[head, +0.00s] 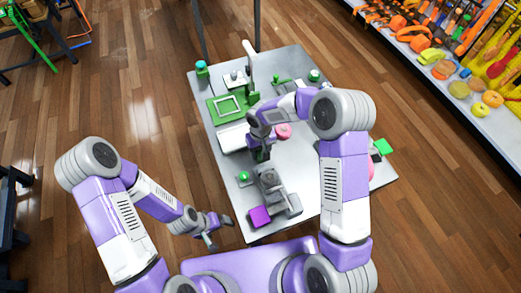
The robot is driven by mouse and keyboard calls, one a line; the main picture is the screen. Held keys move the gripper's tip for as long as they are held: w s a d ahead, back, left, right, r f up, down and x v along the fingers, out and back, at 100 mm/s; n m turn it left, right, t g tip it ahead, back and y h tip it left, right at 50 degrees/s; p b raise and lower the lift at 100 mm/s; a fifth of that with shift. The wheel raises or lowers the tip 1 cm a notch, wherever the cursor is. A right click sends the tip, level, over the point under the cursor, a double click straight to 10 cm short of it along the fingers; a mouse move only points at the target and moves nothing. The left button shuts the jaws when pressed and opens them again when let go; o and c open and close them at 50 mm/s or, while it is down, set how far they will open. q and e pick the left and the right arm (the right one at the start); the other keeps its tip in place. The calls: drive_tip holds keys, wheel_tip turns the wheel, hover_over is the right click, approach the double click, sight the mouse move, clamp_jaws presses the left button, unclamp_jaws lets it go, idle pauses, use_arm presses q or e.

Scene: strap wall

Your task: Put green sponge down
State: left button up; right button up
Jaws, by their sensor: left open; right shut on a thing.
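My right gripper (262,153) is over the middle of the grey table (310,190), just right of the white tray. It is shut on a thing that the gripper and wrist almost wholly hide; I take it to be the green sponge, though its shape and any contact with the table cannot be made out. My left gripper (210,233) is open and empty, off the table's near left edge.
A green tray (212,112) and a white tray (226,141) lie on the table's left side. A pink round thing (284,131) sits beside my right gripper. A purple block (259,217) stands near the front, a bright green block (383,147) at the right edge.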

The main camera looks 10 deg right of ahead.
sight(261, 151)
drive_tip(key=shift+f, duration=0.25)
drive_tip(key=o, duration=0.9)
drive_tip(key=shift+r, duration=0.1)
drive_tip(key=shift+o, duration=0.2)
drive_tip(key=shift+r, duration=0.1)
drive_tip(key=shift+r, duration=0.25)
wheel_tip(261, 151, up, 12)
drive_tip(key=p, duration=0.1)
drive_tip(key=shift+f, duration=0.15)
drive_tip(key=shift+s, duration=0.1)
